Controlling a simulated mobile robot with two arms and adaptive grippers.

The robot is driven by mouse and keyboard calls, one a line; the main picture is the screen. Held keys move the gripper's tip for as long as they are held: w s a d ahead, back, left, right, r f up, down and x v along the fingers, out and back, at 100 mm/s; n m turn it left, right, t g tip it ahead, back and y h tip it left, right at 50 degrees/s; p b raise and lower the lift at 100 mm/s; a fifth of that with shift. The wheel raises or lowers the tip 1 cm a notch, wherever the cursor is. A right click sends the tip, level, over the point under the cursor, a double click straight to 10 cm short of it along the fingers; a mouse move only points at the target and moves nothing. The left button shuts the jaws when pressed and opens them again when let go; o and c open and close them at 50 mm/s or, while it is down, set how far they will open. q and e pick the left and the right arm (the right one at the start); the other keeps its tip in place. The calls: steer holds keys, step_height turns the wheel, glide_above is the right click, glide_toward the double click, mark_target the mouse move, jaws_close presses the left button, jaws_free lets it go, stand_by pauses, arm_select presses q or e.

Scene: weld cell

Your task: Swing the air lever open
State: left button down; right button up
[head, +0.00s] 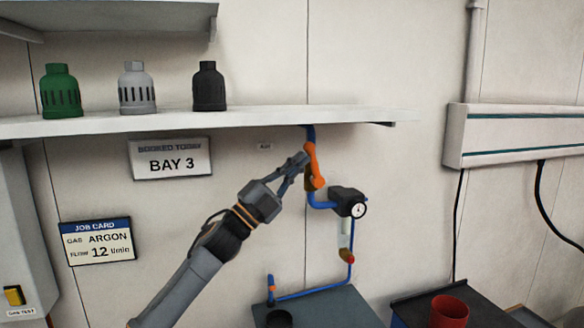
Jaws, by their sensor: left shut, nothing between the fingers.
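The air lever (312,163) is an orange handle on the blue pipe just under the shelf. It stands close to upright, in line with the pipe, with its rounded end at the bottom. My left gripper (301,160) is shut and empty, with its fingertips right beside the lever's left side. I cannot tell whether they touch it. The valve body behind the lever is partly hidden. My right gripper is not in the head view.
A shelf (270,121) with green, grey and black caps runs above the lever. A regulator with a gauge (358,209) sits to its lower right. Signs (170,159) hang on the wall at left. A red cup (449,312) stands on a dark bench below.

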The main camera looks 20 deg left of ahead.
arm_select(q)
steer(key=shift+w+d+r, duration=0.35)
steer(key=shift+d+r, duration=0.2)
steer(key=shift+r, duration=0.15)
steer(key=shift+d, duration=0.1)
stand_by(0.4)
